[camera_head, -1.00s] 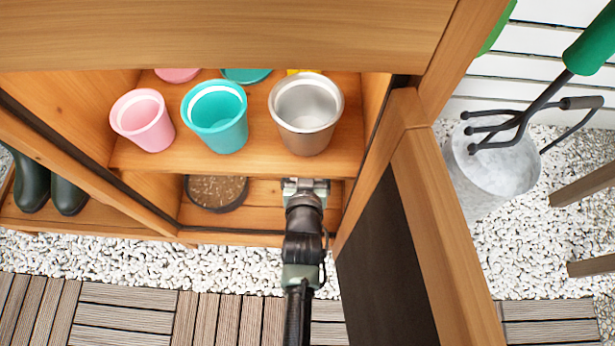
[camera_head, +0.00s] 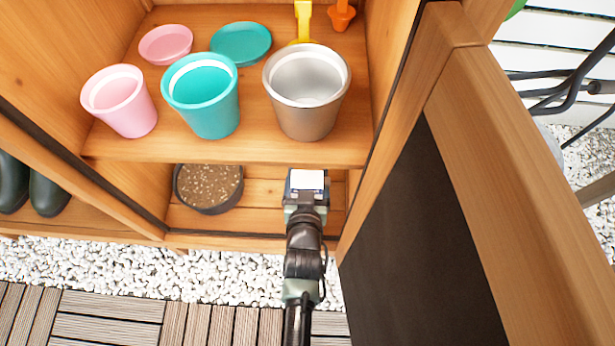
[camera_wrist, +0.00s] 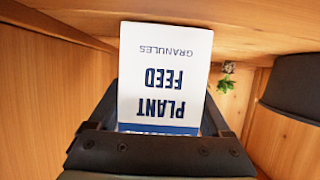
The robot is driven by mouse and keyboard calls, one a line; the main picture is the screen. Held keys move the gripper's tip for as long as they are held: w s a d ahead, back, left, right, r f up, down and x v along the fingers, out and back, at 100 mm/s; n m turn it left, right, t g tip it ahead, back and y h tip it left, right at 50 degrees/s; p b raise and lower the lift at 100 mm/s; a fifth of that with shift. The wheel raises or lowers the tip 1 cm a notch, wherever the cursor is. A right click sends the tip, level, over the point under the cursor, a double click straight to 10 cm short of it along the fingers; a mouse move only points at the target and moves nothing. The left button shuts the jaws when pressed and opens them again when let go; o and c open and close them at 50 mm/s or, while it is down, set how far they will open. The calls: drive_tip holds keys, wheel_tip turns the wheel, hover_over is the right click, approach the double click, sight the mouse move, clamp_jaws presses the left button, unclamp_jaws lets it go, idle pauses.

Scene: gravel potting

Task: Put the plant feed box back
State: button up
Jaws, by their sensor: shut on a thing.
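The plant feed box (camera_wrist: 165,75) is white with blue lettering that appears upside down in the wrist view. My gripper (camera_wrist: 160,140) is shut on it, with a finger on either side. In the head view the white top of the box (camera_head: 307,180) shows at the end of my gripper (camera_head: 306,192), inside the lower compartment of the wooden cabinet (camera_head: 225,148), below the shelf's front edge. I cannot tell whether the box touches the compartment floor.
A dark round pot of brown granules (camera_head: 208,187) stands left of my gripper in the lower compartment. Above are a pink pot (camera_head: 120,102), a teal pot (camera_head: 203,100) and a metal pot (camera_head: 306,95). The open door (camera_head: 485,130) stands close on the right.

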drive_tip(key=shift+f, duration=0.15)
drive_tip(key=o, duration=1.4)
drive_tip(key=shift+r, duration=0.2)
drive_tip(key=shift+s+r+p, duration=0.2)
drive_tip(key=shift+s+p, duration=0.05)
drive_tip(key=shift+p, duration=0.1)
drive_tip(key=p+v, duration=0.6)
drive_tip(key=v, duration=0.4)
drive_tip(key=shift+s+r, duration=0.2)
drive_tip(key=shift+s, duration=0.05)
drive_tip(key=shift+s+p, duration=0.3)
drive_tip(key=shift+s, duration=0.1)
